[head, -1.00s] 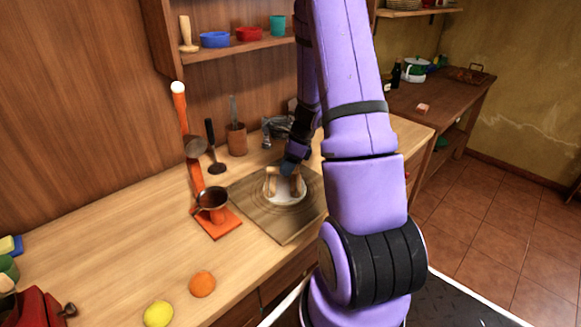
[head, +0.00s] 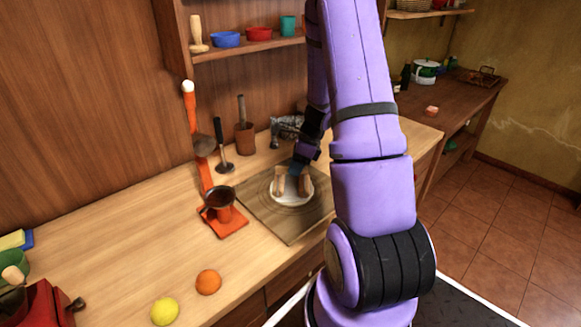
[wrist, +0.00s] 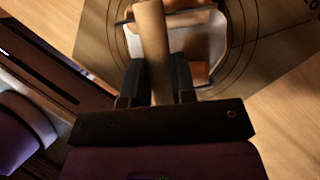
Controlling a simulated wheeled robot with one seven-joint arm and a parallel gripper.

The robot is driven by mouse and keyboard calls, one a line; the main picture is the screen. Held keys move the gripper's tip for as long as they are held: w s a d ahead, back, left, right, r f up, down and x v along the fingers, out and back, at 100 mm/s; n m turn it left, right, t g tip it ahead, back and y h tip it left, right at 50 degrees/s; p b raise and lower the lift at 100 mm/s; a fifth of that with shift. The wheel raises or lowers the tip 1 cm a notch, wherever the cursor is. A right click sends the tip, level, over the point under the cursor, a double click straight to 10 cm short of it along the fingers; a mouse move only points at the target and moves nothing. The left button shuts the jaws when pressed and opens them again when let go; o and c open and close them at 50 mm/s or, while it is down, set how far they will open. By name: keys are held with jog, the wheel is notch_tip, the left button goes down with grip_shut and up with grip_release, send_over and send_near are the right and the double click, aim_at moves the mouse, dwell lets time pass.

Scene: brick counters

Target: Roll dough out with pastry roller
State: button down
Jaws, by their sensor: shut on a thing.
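The dough (head: 291,201) is a flat white round on a square wooden board (head: 270,222) marked with rings. The pastry roller (head: 280,182) shows as pale wooden parts over the dough. My gripper (head: 298,164) comes down from behind it and partly hides it. In the wrist view, my gripper (wrist: 155,82) is shut on the roller's wooden handle (wrist: 153,40), one dark finger on each side. The white dough (wrist: 195,42) lies below, inside the board's rings. I cannot tell whether the roller touches the dough.
An orange stand with a dark cup (head: 219,197) is left of the board. A dark utensil (head: 224,150), a brown pot (head: 244,138) and a grey metal object (head: 286,128) are behind. An orange (head: 208,281) and a lemon (head: 165,311) lie in front left. Counter between is clear.

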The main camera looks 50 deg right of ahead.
jog(key=shift+s+d, duration=0.95)
jog(key=shift+s, duration=0.25)
jog(key=shift+w+a+r, duration=0.1)
jog(key=shift+w+a, duration=0.85)
jog(key=shift+w, duration=0.25)
jog(key=shift+w+a+f, duration=0.2)
jog(key=shift+w+a, duration=0.8)
jog(key=shift+w, duration=0.1)
jog(key=shift+s+d+r, duration=0.2)
jog(key=shift+s+d, duration=1.8)
jog(key=shift+s, duration=0.2)
jog(key=shift+w+a+f, duration=0.2)
jog(key=shift+w+a, duration=0.8)
jog(key=shift+w, duration=0.1)
jog(key=shift+w+a, duration=1)
jog(key=shift+w, duration=0.1)
jog(key=shift+s+d+r, duration=0.2)
jog(key=shift+s+d, duration=0.8)
jog(key=shift+s, duration=0.1)
jog(key=shift+s+d+f, duration=0.2)
jog(key=shift+s+d, duration=0.75)
jog(key=shift+s, duration=0.2)
jog(key=shift+w+a, duration=0.1)
